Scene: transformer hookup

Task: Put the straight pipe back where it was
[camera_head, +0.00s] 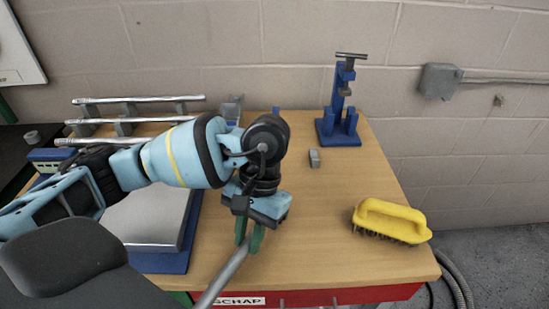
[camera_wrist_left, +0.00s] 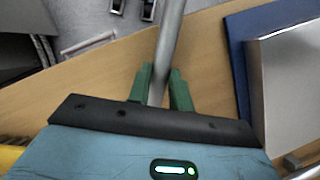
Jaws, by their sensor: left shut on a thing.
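The grey straight pipe (camera_head: 224,277) is held by my left gripper (camera_head: 250,239), whose green fingers are shut on it near one end. The pipe slants down and to the left, over the table's front edge and out of the picture. In the left wrist view the pipe (camera_wrist_left: 170,45) runs up between the green fingers of my left gripper (camera_wrist_left: 161,88). Its far end is cut off there. A rack at the back left of the table carries several pipes, including a rear one (camera_head: 140,99) and a middle one (camera_head: 140,120). My arm hides part of the rack area. My right gripper is not in view.
A blue stand with a clamp (camera_head: 340,115) rises at the back right. A yellow-handled brush (camera_head: 390,219) lies at the right. A small grey block (camera_head: 314,158) lies mid-table. A blue-based metal plate (camera_head: 145,218) is at the left. The wooden table (camera_head: 320,240) is clear centre-right.

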